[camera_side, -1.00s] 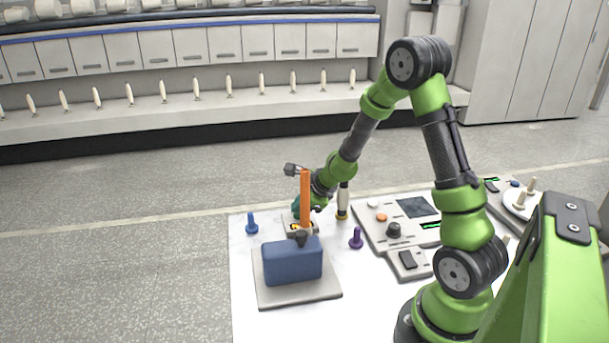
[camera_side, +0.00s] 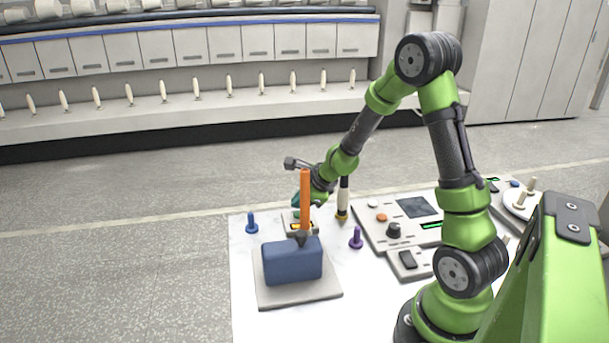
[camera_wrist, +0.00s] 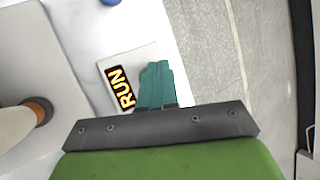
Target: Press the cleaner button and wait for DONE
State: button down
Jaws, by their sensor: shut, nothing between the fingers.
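The cleaner (camera_side: 289,219) is a small pale box at the back of the white mat, partly hidden behind an orange post. Its amber display (camera_wrist: 120,87) reads RUN in the wrist view. The button is not visible; my fingers cover part of the box. My gripper (camera_wrist: 157,68) has teal fingers, shut and empty, over the box beside the display. In the side view my gripper (camera_side: 298,203) is just above the cleaner, partly behind the orange post; I cannot tell whether it touches.
The orange post (camera_side: 305,190) rises close in front of my gripper. A blue block (camera_side: 292,264) sits on a grey plate (camera_side: 270,298). A blue peg (camera_side: 251,223), a purple peg (camera_side: 356,238) and a white-and-yellow cylinder (camera_side: 343,200) stand nearby. A control panel (camera_side: 372,232) lies right.

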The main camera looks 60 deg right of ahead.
jog(key=shift+r, duration=0.1)
jog(key=shift+r, duration=2.4)
jog(key=s+a+r+n+t, duration=0.2)
jog(key=a+r+n, duration=0.3)
jog(key=r+n, duration=0.4)
jog(key=s+a+r+n+t, duration=0.1)
jog(key=s+a+r+n, duration=0.1)
jog(key=a+r+n, duration=0.65)
jog(key=s+a+f+n+g+y, duration=0.1)
jog(key=s+a+n, duration=0.2)
jog(key=s, duration=0.4)
jog(key=s+a+f+n+g+y, duration=0.1)
jog(key=s+a+f+n+g, duration=0.1)
jog(key=s, duration=0.5)
jog(key=shift+s+a+n+y, duration=0.3)
jog(key=shift+a+n, duration=0.2)
jog(key=shift+n, duration=0.25)
